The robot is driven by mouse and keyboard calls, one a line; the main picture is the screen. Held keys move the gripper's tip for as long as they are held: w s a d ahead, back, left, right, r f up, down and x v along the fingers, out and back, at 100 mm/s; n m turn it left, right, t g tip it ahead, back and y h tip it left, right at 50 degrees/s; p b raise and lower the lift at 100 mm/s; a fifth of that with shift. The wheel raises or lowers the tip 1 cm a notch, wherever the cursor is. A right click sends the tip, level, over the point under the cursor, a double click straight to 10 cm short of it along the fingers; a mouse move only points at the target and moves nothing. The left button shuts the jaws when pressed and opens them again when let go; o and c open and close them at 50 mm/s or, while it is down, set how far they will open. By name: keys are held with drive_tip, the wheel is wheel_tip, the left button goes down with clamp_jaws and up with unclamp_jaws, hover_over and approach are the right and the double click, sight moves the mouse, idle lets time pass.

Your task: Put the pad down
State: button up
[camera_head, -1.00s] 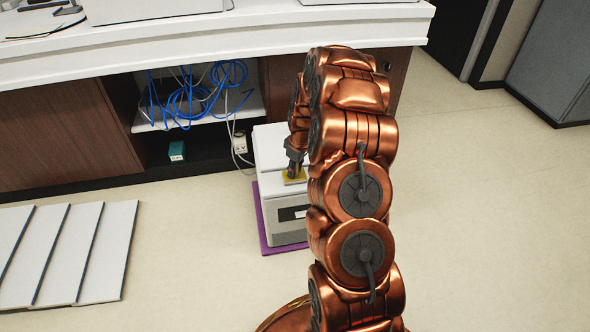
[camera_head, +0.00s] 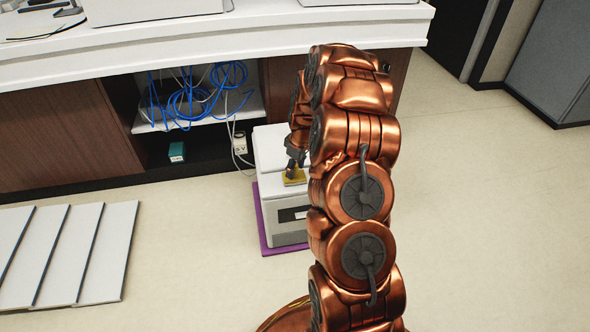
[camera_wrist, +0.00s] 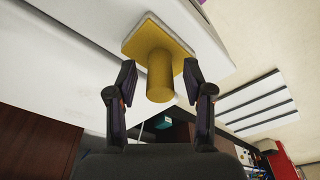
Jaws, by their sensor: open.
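The pad (camera_wrist: 157,35) is a yellow square plate with a pale underside and a yellow cylindrical handle. In the wrist view its handle stands between my two open fingers, with a gap visible on each side. In the head view the pad (camera_head: 293,177) rests flat on top of a white box-shaped machine (camera_head: 282,222). My gripper (camera_head: 294,165) is right over the pad in the head view; it also shows in the wrist view (camera_wrist: 160,85), open. My arm hides the right part of the machine's top.
The machine stands on a purple mat (camera_head: 263,240) on the floor. Behind it is a counter (camera_head: 200,50) with an open bay holding blue cables (camera_head: 195,95). Grey-white panels (camera_head: 60,255) lie at the left. The floor at the right is clear.

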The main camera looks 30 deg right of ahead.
sight(299, 178)
wheel_tip(299, 178, up, 11)
drive_tip(key=s+p, duration=0.2)
drive_tip(key=s+a+r+g, duration=0.1)
drive_tip(key=s+a+r, duration=0.4)
drive_tip(key=a, duration=0.5)
drive_tip(key=s+a+r+m+g, duration=0.1)
drive_tip(key=s+a, duration=0.3)
drive_tip(key=s, duration=0.6)
drive_tip(key=s+a+r+m+g, duration=0.1)
drive_tip(key=s+a, duration=0.4)
drive_tip(key=s, duration=0.6)
drive_tip(key=s+a+r+m+g, duration=0.2)
drive_tip(key=s+a+r, duration=0.2)
drive_tip(key=s, duration=0.7)
drive_tip(key=shift+a, duration=0.7)
drive_tip(key=shift+s, duration=0.1)
